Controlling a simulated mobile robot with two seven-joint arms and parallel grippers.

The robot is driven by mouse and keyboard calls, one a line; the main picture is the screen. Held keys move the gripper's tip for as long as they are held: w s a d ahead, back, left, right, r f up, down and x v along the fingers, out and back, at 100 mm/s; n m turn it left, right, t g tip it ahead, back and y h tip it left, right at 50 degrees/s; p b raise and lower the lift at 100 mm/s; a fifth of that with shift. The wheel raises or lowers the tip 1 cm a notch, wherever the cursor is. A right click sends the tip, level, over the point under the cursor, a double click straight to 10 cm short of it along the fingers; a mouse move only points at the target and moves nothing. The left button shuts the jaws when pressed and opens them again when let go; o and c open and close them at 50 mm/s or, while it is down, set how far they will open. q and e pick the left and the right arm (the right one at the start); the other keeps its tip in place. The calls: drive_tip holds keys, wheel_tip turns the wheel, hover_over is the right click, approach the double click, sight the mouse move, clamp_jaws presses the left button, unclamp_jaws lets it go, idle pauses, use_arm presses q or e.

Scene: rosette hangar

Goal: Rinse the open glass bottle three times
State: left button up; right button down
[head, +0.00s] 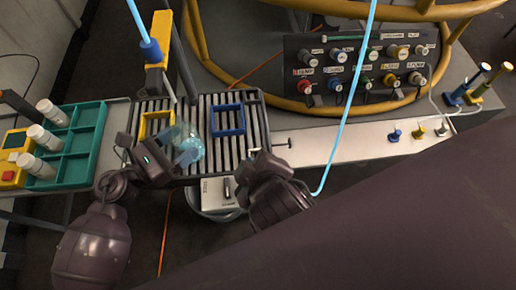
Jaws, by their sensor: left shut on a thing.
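The clear, bluish glass bottle (187,145) is over the slatted drain rack, between the yellow square frame (146,122) and the blue square frame (241,122). It looks tilted, and its mouth is hard to make out. My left gripper (165,152) is shut on the bottle from the left. My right gripper (255,160) is empty-looking at the rack's front right edge, apart from the bottle. Its fingertips are too dark and small to tell open from shut. A yellow tap head with a blue top (150,52) stands behind the yellow frame.
A teal divided tray (88,130) with several white-capped vials stands left, beside a yellow box (10,172). A knob panel (335,85) is behind on the right. A light blue hose (350,100) crosses the white bench (340,148). A white device (217,193) sits in front of the rack.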

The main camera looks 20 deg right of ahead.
use_arm(q)
drive_tip(key=shift+s+a, duration=0.25)
drive_tip(key=shift+s, duration=0.6)
drive_tip(key=shift+s+a, duration=0.3)
drive_tip(key=shift+s, duration=0.5)
drive_tip(key=shift+s+a, duration=0.25)
drive_tip(key=shift+s, duration=0.6)
use_arm(e)
drive_tip(key=shift+w+r, duration=0.15)
drive_tip(key=shift+r, duration=0.45)
